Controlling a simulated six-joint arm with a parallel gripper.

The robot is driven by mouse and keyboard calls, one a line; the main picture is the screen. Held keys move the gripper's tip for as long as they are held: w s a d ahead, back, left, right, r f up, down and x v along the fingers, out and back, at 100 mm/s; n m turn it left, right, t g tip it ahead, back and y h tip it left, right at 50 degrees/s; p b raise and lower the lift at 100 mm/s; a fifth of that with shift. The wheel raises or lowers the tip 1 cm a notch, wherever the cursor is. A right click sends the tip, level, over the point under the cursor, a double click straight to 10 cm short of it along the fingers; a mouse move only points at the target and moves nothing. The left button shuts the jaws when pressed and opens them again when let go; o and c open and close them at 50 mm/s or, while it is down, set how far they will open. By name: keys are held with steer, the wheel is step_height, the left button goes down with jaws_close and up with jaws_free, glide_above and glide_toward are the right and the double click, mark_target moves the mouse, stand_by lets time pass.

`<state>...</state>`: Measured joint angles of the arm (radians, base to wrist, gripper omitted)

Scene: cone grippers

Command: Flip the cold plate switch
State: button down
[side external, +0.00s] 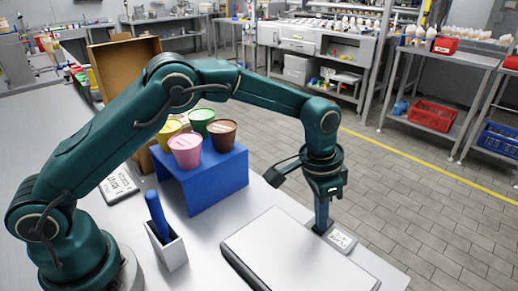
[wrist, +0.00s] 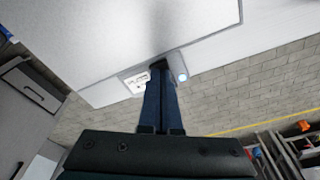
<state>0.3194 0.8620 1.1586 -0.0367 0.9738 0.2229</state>
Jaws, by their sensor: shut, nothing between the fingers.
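The cold plate (side external: 290,255) is a flat pale slab with a dark edge at the table's front. It also shows at the top of the wrist view (wrist: 170,25). The cold plate switch (side external: 341,238) is a small panel with a printed label just beyond the slab's far right edge. In the wrist view it (wrist: 136,82) shows a label on the left and a round bluish-white light on the right. My gripper (side external: 320,229) is shut, empty and pointing down at the switch. In the wrist view its fingertips (wrist: 160,66) cover the panel's middle. The lever is hidden; I cannot tell whether they touch it.
A blue stand (side external: 215,185) holds several colored cups left of my gripper. A white holder (side external: 168,248) with a blue-handled tool stands nearer my base. The table's edge lies just right of the switch, with tiled floor beyond.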

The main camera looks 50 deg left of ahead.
steer(key=shift+r, duration=0.1)
step_height(320, 180, up, 7)
stand_by(0.7)
steer(key=s+a+r+n+t, duration=0.1)
steer(key=s+a+r+t, duration=0.2)
steer(key=r, duration=0.4)
steer(key=s+a+r+n, duration=0.1)
steer(key=s+a+r, duration=0.3)
steer(key=a+r, duration=0.15)
steer(key=s+a+f+n, duration=0.2)
steer(key=s+f, duration=0.1)
steer(key=s, duration=0.4)
steer(key=s+a+f+n, duration=0.1)
steer(key=s+a+f, duration=0.1)
steer(key=s+f, duration=0.2)
steer(key=s, duration=0.3)
steer(key=shift+s+a+f+n+t+y, duration=0.2)
steer(key=shift+a+n+t+y, duration=0.1)
steer(key=shift+n+t+y, duration=0.1)
